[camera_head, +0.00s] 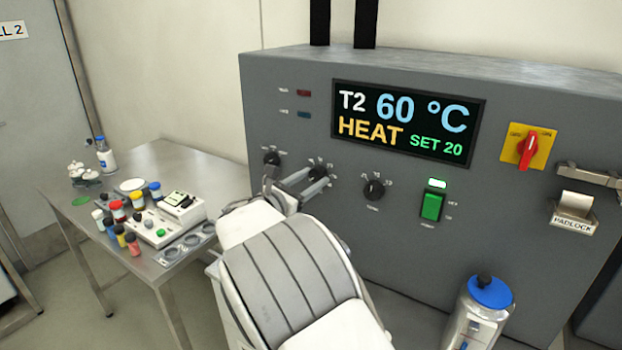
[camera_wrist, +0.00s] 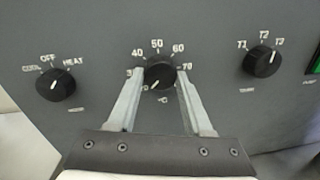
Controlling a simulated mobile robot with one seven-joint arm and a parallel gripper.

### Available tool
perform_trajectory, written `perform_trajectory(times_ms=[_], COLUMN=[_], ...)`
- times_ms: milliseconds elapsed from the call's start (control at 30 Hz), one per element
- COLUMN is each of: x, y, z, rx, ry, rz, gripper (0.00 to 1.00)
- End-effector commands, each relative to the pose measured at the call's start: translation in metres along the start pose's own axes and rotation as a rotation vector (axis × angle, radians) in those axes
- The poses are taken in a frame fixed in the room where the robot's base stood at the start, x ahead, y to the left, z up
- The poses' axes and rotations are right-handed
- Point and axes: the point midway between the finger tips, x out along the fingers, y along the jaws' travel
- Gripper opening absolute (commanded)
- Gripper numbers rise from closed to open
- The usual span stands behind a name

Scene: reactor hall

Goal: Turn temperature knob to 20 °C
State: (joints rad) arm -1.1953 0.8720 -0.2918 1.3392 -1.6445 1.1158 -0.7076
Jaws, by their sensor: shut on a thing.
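The temperature knob (camera_wrist: 160,75) is a round black dial with a white pointer mark and a °C label below it. In the wrist view its pointer aims to the lower left, past the partly hidden 30 mark. Printed marks 40 to 70 run around its top and right. My gripper (camera_head: 318,177) is shut on this knob, one finger on each side; the left finger hides part of the scale. The display (camera_head: 408,120) reads T2, 60 °C, HEAT and SET 20.
The COOL/OFF/HEAT knob (camera_wrist: 56,85) is left of the temperature knob; the T1/T2/T3 knob (camera_wrist: 262,62) is right. A lit green switch (camera_head: 431,206) and a red rotary switch (camera_head: 526,149) lie farther right. A blue-capped bottle (camera_head: 476,318) stands in front. A side table (camera_head: 150,160) holds small items.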

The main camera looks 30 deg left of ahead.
Motion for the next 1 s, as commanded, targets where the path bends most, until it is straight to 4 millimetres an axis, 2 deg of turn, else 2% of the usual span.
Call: perform_trajectory(times_ms=[200,233,367,633,767,867,1000], x=[0.000,0.000,0.000,0.000,-0.007,-0.021,-0.052], y=[0.000,0.000,0.000,0.000,0.001,0.001,0.001], z=[0.000,0.000,0.000,0.000,0.000,-0.001,-0.001], rx=[-0.002,-0.002,-0.001,0.000,0.000,0.000,0.001], ry=[-0.001,-0.001,-0.001,0.000,0.001,0.001,0.002], rz=[0.000,0.000,0.000,0.000,0.002,0.003,0.004], gripper=[0.00,0.56,0.79,0.80,0.80,0.80,0.80])
